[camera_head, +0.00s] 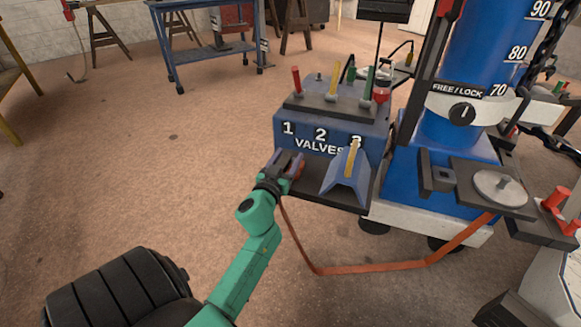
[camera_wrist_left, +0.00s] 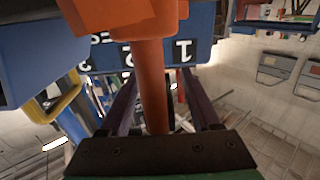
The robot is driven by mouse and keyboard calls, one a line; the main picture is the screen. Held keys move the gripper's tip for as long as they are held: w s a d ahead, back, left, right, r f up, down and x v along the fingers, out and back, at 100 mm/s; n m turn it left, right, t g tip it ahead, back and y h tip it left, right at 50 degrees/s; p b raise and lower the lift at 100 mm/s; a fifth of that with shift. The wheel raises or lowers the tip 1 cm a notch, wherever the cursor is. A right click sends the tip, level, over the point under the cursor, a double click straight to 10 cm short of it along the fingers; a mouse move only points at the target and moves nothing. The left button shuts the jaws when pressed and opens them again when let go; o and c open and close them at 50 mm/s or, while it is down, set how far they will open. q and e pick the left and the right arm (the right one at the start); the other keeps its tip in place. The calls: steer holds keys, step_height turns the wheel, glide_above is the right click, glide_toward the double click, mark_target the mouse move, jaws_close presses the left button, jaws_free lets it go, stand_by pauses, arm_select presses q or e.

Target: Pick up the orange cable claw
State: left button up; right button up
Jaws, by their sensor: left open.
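The orange cable claw (camera_head: 298,172) sits at the left end of the dark shelf below the valve block in the head view, partly hidden by my left gripper (camera_head: 286,162). An orange cable (camera_head: 370,267) hangs from there in a loop and runs right to the blue column's base. In the left wrist view the claw's orange block (camera_wrist_left: 118,14) fills the top. Its round orange stem (camera_wrist_left: 152,88) runs down between the two spread fingers of my left gripper (camera_wrist_left: 158,80). The fingers are open around the stem, with gaps on both sides. My right gripper is not seen.
The valve block (camera_head: 335,125), marked 1, 2 and 3, carries upright coloured levers just behind the gripper. A blue wedge-shaped stand (camera_head: 346,181) is close on the right. A tall blue column (camera_head: 462,60) rises farther right. The floor (camera_head: 130,190) at left is mostly clear.

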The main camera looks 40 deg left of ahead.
arm_select(q)
steer(key=shift+s+d+r, duration=0.1)
steer(key=shift+s+r, duration=0.05)
steer(key=shift+c, duration=0.6)
jaws_close()
stand_by(0.6)
